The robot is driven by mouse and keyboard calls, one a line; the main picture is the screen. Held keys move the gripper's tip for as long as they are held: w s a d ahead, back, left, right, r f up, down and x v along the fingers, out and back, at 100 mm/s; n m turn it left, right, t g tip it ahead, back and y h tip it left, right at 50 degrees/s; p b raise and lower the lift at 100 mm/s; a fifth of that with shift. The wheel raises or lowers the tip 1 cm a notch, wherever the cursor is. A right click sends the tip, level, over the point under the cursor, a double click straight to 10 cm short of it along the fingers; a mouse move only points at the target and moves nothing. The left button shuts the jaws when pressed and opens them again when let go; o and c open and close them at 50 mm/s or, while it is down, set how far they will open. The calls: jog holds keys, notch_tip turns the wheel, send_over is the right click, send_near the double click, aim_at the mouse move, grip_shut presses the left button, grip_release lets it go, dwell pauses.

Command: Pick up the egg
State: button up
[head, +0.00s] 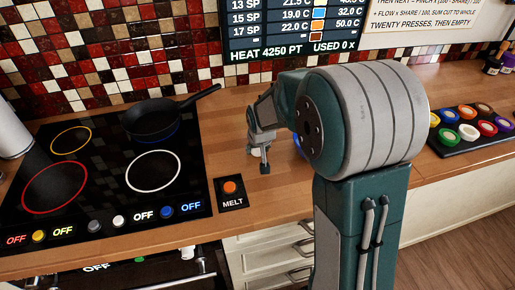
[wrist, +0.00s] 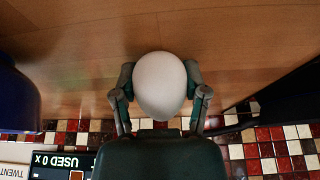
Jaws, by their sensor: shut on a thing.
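A white egg (wrist: 160,80) sits between the two fingers of my gripper (wrist: 160,97) in the wrist view, with a finger against each side. The gripper is shut on it. In the head view my gripper (head: 262,152) points down over the wooden counter, right of the cooktop. Only a small pale bit of the egg shows there, mostly hidden by the fingers. I cannot tell whether the egg touches the counter.
A black cooktop (head: 100,185) with a dark pan (head: 152,118) lies left. A MELT button (head: 230,189) is on the counter in front. A blue object (wrist: 18,100) stands close by, partly behind my arm in the head view. Coloured pots (head: 468,131) sit right.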

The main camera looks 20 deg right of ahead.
jog(key=shift+r, duration=0.25)
jog(key=v, duration=0.3)
jog(key=shift+w+d+r, duration=0.15)
jog(key=shift+w+r, duration=0.15)
jog(key=s+d+r, duration=0.1)
jog(key=s+r, duration=0.3)
jog(key=r, duration=0.1)
jog(key=s+d+r, duration=0.1)
jog(key=s, duration=0.2)
jog(key=s+d+r, duration=0.1)
jog(key=s, duration=0.1)
jog(key=s+d+r, duration=0.1)
jog(key=s+r, duration=0.1)
jog(key=s, duration=0.1)
jog(key=shift+s, duration=0.35)
jog(key=w+d+r, duration=0.3)
jog(key=w+d, duration=0.2)
jog(key=d, duration=0.3)
jog(key=w+d+f, duration=0.1)
jog(key=d+f, duration=0.1)
jog(key=w+d+f, duration=0.1)
jog(key=d, duration=0.2)
jog(key=w+d+f, duration=0.2)
jog(key=shift+w+d+f, duration=0.15)
jog(key=shift+d+f, duration=0.05)
jog(key=shift+f, duration=0.1)
